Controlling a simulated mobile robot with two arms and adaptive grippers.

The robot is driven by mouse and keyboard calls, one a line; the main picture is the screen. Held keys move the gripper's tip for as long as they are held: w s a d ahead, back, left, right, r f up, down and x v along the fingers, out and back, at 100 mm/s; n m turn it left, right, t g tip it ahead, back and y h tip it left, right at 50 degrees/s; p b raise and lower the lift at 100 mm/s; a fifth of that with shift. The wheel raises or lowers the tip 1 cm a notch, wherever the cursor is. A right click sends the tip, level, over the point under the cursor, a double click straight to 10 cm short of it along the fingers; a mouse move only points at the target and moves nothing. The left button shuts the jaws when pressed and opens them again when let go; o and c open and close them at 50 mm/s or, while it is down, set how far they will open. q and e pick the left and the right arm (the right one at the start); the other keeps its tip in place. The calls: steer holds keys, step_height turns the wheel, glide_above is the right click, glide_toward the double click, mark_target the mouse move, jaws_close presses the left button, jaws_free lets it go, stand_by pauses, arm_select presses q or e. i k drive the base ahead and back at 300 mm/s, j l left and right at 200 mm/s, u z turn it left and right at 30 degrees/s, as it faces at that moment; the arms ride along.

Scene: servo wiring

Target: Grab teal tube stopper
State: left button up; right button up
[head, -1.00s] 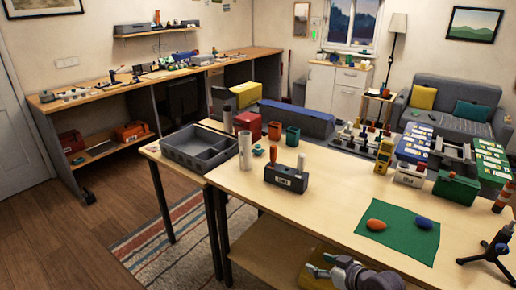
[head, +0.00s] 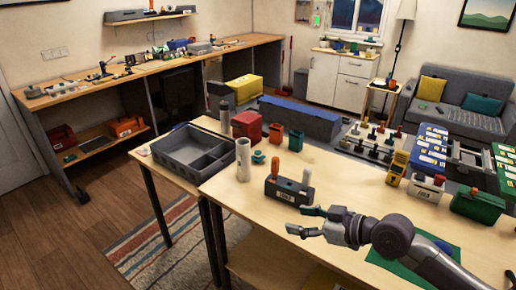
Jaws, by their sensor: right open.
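The teal tube stopper (head: 258,158) sits on the wooden table, just right of a standing white tube (head: 243,159) and behind the dark block. It is small in the head view. My right gripper (head: 297,221) is open and empty over the front part of the table, fingers pointing left. It is nearer to me than the stopper and to its right, clearly apart from it. My left gripper is not in view.
A dark block (head: 287,192) with an orange and a white piece in its top stands between gripper and stopper. Red (head: 275,133) and green (head: 295,140) cups stand behind. A grey tray (head: 172,152) lies left. A green mat (head: 392,268) lies under my arm.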

mark_target(257, 157)
steer(key=i, duration=1.5)
